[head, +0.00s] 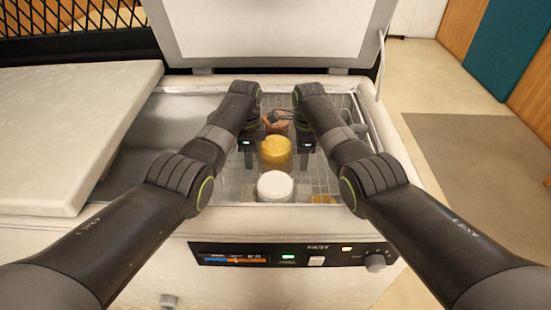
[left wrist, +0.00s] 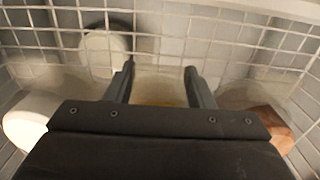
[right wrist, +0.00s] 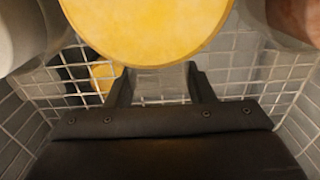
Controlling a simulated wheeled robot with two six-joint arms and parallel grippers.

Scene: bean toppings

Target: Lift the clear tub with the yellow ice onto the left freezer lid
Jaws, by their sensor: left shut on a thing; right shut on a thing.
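The clear tub with yellow ice (head: 275,152) stands in the open right freezer well, between a brown tub behind it and a white tub in front. My left gripper (head: 247,150) is at its left side and my right gripper (head: 306,145) at its right side, both shut on it. In the right wrist view its round yellow top (right wrist: 150,25) lies just past the fingers. In the left wrist view a pale, yellowish part of it (left wrist: 160,92) shows between the fingers. The left freezer lid (head: 70,125) is closed, flat and bare.
The white tub (head: 275,187) and brown tub (head: 274,123) stand close to the yellow one. A wire basket lines the well (head: 225,190). The right lid (head: 270,30) stands open at the back. A small yellow thing (head: 323,199) lies low at the front right.

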